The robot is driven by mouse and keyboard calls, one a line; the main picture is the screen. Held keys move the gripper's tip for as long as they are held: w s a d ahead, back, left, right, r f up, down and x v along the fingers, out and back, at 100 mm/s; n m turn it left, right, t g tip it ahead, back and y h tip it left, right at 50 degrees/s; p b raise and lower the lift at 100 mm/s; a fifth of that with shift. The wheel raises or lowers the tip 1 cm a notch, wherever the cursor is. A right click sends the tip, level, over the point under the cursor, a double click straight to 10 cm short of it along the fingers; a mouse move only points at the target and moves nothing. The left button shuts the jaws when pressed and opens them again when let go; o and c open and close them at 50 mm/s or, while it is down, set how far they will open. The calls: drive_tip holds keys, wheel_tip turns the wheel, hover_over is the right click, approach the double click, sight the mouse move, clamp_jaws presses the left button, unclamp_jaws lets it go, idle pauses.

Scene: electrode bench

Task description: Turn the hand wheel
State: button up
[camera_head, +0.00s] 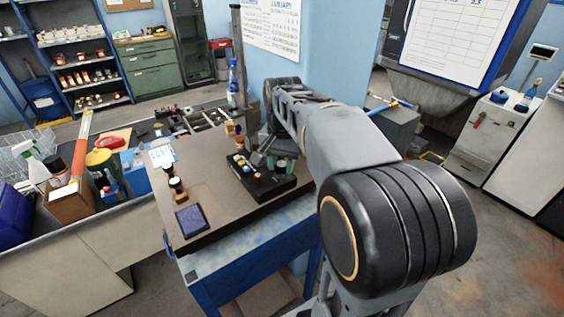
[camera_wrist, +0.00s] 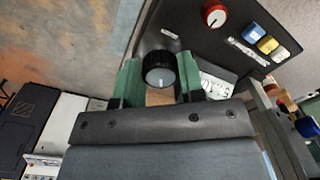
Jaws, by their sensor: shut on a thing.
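The hand wheel (camera_wrist: 159,68) is a small black ribbed knob with a grey face on a dark control box (camera_wrist: 207,47). In the wrist view it sits between the two green fingers of my gripper (camera_wrist: 160,79), which is shut on it, one finger on each side. In the head view my gripper (camera_head: 282,165) is over the control box (camera_head: 262,188) on the bench. The hand wheel cannot be made out there.
A red knob (camera_wrist: 214,15), a blue button (camera_wrist: 254,34) and a yellow button (camera_wrist: 268,44) are on the same box. Small jars (camera_head: 176,188) and a dark blue flat pad (camera_head: 192,221) stand left of it on the brown bench top (camera_head: 215,200).

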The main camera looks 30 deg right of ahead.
sight(282, 164)
drive_tip(key=o, duration=0.9)
drive_tip(key=shift+r, duration=0.1)
wheel_tip(282, 164, up, 14)
drive_tip(key=shift+f+p, duration=0.2)
drive_tip(key=shift+p, duration=0.3)
